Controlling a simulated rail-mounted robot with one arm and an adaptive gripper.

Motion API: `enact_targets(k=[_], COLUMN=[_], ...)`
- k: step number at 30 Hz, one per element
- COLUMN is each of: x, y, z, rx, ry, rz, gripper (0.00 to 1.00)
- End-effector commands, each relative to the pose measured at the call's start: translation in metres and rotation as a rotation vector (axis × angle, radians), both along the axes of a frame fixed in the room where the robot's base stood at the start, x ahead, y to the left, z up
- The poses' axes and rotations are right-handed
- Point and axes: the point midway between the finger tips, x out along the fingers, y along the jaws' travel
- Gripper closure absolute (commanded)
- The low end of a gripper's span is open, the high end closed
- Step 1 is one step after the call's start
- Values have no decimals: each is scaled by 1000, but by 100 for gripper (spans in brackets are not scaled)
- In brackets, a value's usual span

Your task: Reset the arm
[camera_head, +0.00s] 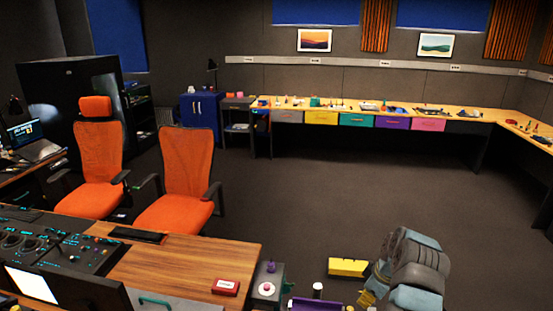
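My arm's grey and pale blue links (412,268) show folded together at the lower right, cut off by the bottom edge. I cannot make out my gripper's fingers in this view. The dark control panel (88,254) with round dials and lit buttons lies at the left end of the wooden desk (190,262). My arm is apart from the desk and the panel, well to their right.
Two orange chairs (186,172) stand behind the desk. A small red box (226,287) lies at its right end, beside a grey box with a knob (267,290). A yellow block (348,267) is left of my arm. The long bench (350,107) is far back; open floor lies between.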

Motion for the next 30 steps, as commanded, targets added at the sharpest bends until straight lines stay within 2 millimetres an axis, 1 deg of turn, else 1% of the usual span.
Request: enact_targets(k=[1,3,11,14,17,21,24,30], x=[0,0,0,0,0,0,0,0], y=[0,0,0,0,0,0,0,0], z=[5,8,8,15,32,62,77,99], rx=[-1,0,0,0,0,-1,0,0], ry=[-1,0,0,0,0,-1,0,0], rz=[1,1,0,0,0,0,0,0], gripper=[100,100,100,100,100,100,100,100])
